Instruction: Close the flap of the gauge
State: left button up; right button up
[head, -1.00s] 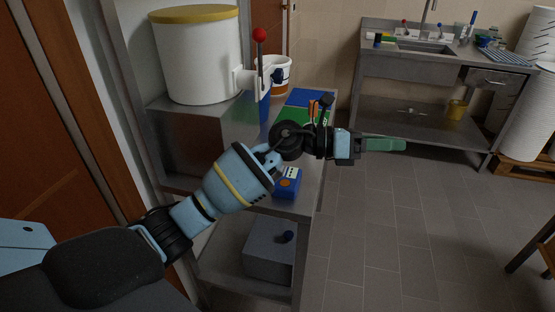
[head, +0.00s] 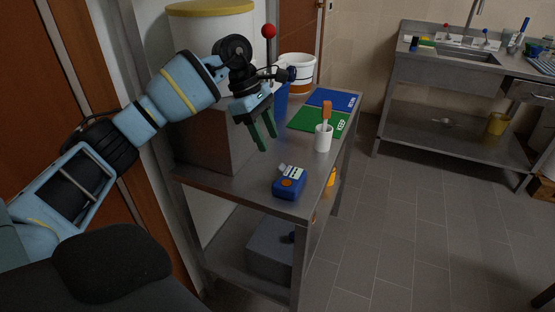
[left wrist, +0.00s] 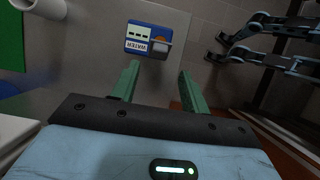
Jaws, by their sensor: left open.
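The gauge (head: 289,185) is a small blue box with an orange round part and a pale label, on the near end of the steel table. A small grey flap (head: 284,167) appears to stick out at its back left edge. In the left wrist view the gauge (left wrist: 148,40) lies just beyond the fingertips, its label reading WATER. My left gripper (head: 266,143) is open and empty, its green fingers pointing down, above and behind the gauge, apart from it. It also shows in the left wrist view (left wrist: 159,70).
A white cup with an orange-handled tool (head: 323,138), a green board (head: 305,120) and a blue board (head: 335,98) lie behind the gauge. A yellow-lidded white tank (head: 215,20) and red-knobbed lever (head: 268,31) stand at back left. The table (head: 235,183) is bare left of the gauge.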

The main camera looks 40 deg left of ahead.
aim_at(280, 165)
pick_arm(q)
jog(key=x, duration=0.7)
jog(key=shift+w+d+f, duration=0.1)
jog(key=shift+d+f, duration=0.1)
jog(key=shift+f, duration=0.05)
grip_shut()
